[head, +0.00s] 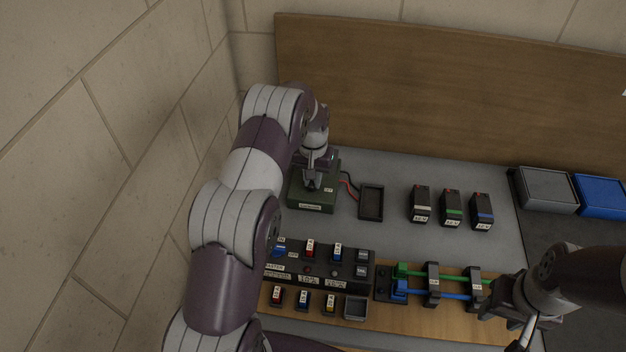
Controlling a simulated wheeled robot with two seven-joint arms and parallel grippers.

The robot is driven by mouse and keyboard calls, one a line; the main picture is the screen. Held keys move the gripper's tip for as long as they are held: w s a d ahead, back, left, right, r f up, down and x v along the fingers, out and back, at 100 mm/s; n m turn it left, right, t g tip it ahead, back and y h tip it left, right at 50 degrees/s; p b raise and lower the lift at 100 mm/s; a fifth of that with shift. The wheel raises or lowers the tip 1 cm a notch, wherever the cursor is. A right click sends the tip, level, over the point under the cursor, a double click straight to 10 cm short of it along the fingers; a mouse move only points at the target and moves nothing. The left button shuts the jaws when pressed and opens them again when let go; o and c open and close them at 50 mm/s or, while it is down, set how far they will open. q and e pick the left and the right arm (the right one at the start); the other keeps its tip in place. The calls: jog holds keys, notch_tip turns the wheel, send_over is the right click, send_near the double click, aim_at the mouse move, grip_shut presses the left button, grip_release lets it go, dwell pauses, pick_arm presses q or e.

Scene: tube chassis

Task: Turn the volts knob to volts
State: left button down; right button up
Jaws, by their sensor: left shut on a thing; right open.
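A dark green meter box (312,200) with a small white label on its front stands on the grey bench, left of centre. My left gripper (311,182) points down onto the top of this box and is shut on what seems to be the volts knob. The fingers hide the knob, so its pointing direction cannot be seen. My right gripper (490,305) is open at the lower right, beside the end of the green and blue tubes.
Red and dark leads run from the box to a black tray (371,202). Several black labelled blocks (451,205) stand right of it. A black switch panel (345,272) and clamped tubes (455,283) lie in front. Grey (545,190) and blue (601,197) bins stand far right. A wall is close left.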

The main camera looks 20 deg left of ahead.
pick_arm(q)
jog(key=shift+w+r+n, duration=0.2)
jog(key=shift+r+n, duration=0.05)
jog(key=shift+n, duration=0.35)
jog(key=c, duration=1.3)
grip_release()
jog(key=shift+o, duration=1.1)
jog(key=shift+s, duration=0.2)
